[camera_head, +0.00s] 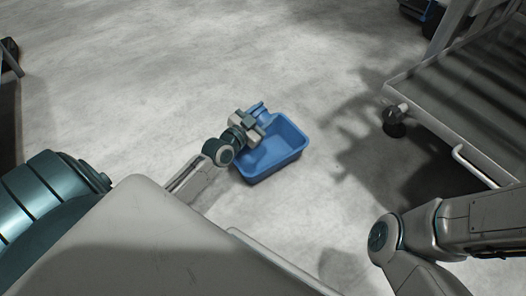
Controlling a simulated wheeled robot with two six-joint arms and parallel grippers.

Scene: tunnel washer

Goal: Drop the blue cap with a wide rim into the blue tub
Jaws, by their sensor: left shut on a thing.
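The blue tub (290,161) stands on the floor near the middle of the view, with its open top facing up. My left gripper (253,119) reaches in from the lower left and is over the tub's upper left part. It is shut on the blue cap (258,107), of which only a small part shows at the fingertips. The gripper hides the rest, and the cap's wide rim cannot be made out. My right arm shows at the lower right, but its gripper is out of view.
A grey metal cart (425,106) on castors stands at the right, with a caster (396,122) near its corner. A dark object with blue (424,10) lies at the top right. The pale floor (150,70) left of and behind the tub is clear.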

